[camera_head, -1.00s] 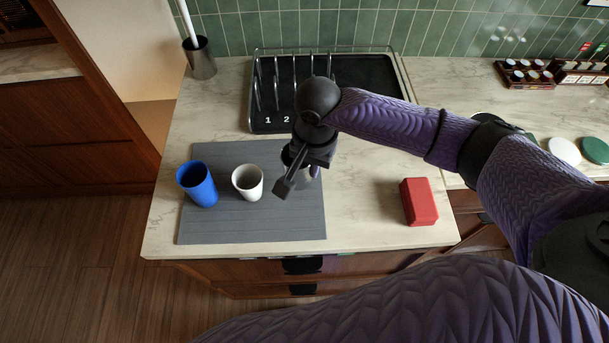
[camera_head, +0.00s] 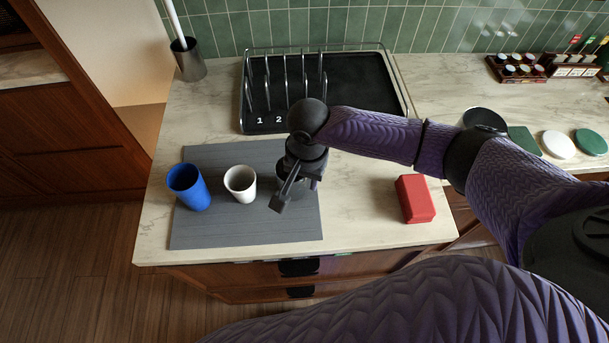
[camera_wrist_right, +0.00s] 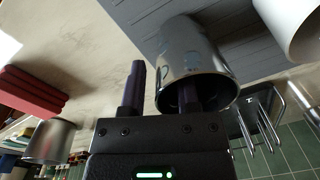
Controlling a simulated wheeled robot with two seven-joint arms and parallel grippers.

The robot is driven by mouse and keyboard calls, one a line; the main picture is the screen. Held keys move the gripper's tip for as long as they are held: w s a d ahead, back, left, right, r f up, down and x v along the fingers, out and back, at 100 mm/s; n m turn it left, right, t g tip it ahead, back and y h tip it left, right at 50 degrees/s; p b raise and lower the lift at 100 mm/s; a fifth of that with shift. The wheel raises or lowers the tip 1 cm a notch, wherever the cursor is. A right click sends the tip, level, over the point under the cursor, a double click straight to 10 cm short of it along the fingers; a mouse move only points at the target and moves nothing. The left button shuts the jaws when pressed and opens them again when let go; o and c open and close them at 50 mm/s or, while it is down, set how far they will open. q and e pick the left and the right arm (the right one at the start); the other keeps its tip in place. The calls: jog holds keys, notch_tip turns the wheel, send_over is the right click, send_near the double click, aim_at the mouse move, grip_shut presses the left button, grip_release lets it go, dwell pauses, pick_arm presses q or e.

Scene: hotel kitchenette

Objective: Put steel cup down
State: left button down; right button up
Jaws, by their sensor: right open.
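The steel cup (camera_wrist_right: 192,65) shows in the right wrist view as a shiny cylinder standing on the grey mat (camera_head: 250,232). My right gripper (camera_wrist_right: 160,88) is open around the cup's near wall. One finger reaches inside the rim, and the other is outside with a gap to the wall. In the head view my right gripper (camera_head: 296,188) is over the mat's right part and hides most of the cup. A white cup (camera_head: 241,184) and a blue cup (camera_head: 188,187) stand to its left on the mat. My left gripper is out of view.
A black dish rack (camera_head: 350,85) with numbered slots stands behind the mat. A red block (camera_head: 415,199) lies right of it on the marble counter. A metal holder with a brush (camera_head: 188,60) stands at the back left. Counter between mat and red block is clear.

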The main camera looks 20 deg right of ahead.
notch_tip(320, 180, up, 12)
jog(key=p, duration=0.3)
jog(key=shift+s+d+r, duration=0.15)
jog(key=shift+d, duration=0.05)
